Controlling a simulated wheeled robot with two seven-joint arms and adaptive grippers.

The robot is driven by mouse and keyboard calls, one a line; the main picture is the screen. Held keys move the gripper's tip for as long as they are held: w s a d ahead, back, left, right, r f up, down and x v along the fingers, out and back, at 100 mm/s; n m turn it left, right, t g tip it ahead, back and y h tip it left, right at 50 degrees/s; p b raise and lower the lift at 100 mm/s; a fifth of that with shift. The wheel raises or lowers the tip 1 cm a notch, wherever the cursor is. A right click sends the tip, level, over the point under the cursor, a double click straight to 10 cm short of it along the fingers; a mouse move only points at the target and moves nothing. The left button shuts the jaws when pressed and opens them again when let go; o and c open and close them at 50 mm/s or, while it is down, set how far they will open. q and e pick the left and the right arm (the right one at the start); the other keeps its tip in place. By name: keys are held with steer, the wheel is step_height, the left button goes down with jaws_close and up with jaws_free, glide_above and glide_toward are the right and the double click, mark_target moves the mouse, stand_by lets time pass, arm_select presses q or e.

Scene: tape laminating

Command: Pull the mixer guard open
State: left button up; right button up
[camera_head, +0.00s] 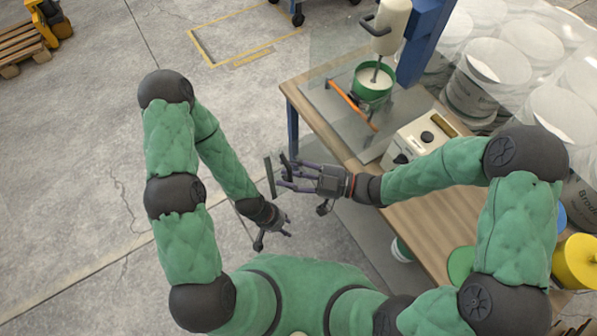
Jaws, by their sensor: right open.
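The mixer (391,24) stands at the far end of the table, with a cream-coloured head and a dark handle. Its shaft reaches into a green pot (373,93) with white contents. A see-through panel (335,42), which seems to be the guard, shows faintly around the mixer. An orange bar (350,104) slants in front of the pot; whether it belongs to the guard is unclear. My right gripper (277,176) is open and empty off the table's left edge, apart from the bar. My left gripper (275,232) hangs lower over the floor, empty; its jaw gap is unclear.
A wooden table (440,222) runs along the right, with a cream control box (420,138) near the mixer. A blue post (424,42) stands behind the mixer. White buckets (497,62) fill the back right. A yellow container (577,262) is at the right edge.

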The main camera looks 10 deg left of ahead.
steer(key=d, duration=1.2)
steer(key=shift+s, duration=0.45)
